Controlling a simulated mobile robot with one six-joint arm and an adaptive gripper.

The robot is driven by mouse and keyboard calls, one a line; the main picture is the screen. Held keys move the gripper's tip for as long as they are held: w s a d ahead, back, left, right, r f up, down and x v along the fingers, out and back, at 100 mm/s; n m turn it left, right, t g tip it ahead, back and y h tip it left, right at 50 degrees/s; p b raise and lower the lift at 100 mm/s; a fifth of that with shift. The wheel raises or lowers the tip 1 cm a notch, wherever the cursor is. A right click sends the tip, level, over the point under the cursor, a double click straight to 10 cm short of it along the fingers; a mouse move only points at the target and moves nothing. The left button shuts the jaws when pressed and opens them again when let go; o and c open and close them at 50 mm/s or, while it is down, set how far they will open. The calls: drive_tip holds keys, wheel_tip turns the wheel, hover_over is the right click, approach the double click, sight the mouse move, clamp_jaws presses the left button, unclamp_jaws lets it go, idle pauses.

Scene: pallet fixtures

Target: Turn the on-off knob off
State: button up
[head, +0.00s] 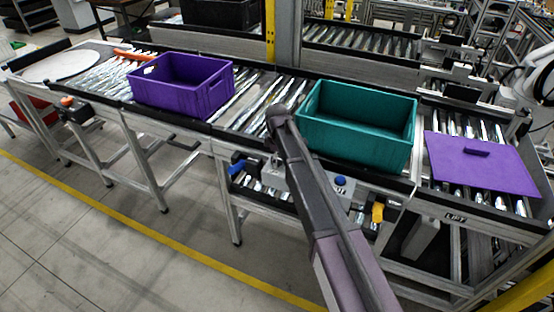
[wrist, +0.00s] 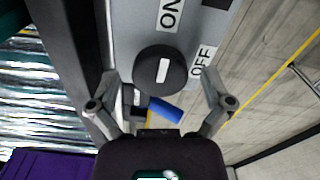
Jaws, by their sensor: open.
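The on-off knob (wrist: 161,72) is round and black with a white bar on top. It sits on a grey panel (wrist: 130,22) in the wrist view. Its bar lines up roughly with the ON label (wrist: 170,12); the OFF label (wrist: 203,60) is to its right. My gripper (wrist: 159,76) is open, with one finger on each side of the knob. A gap shows between each finger and the knob. In the head view my arm covers the knob and my gripper; part of a grey control box (head: 274,178) shows beside it.
A blue part (wrist: 165,110) lies just below the knob, between my fingers. A purple crate (head: 180,88) and a teal crate (head: 357,128) stand on the roller conveyor. A purple lid (head: 480,163) is at the right. A blue button (head: 340,181) and a yellow part (head: 377,212) are right of my arm.

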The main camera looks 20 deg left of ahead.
drive_tip(key=c, duration=1.1)
drive_tip(key=shift+c, duration=0.2)
drive_tip(key=shift+m, duration=0.4)
drive_tip(key=m, duration=0.3)
drive_tip(key=shift+s, duration=0.1)
drive_tip(key=m, duration=0.4)
drive_tip(key=shift+m, duration=0.4)
drive_tip(key=m, duration=0.4)
drive_tip(key=shift+d+m, duration=0.1)
drive_tip(key=shift+m, duration=0.2)
drive_tip(key=m, duration=0.4)
drive_tip(key=shift+m, duration=0.4)
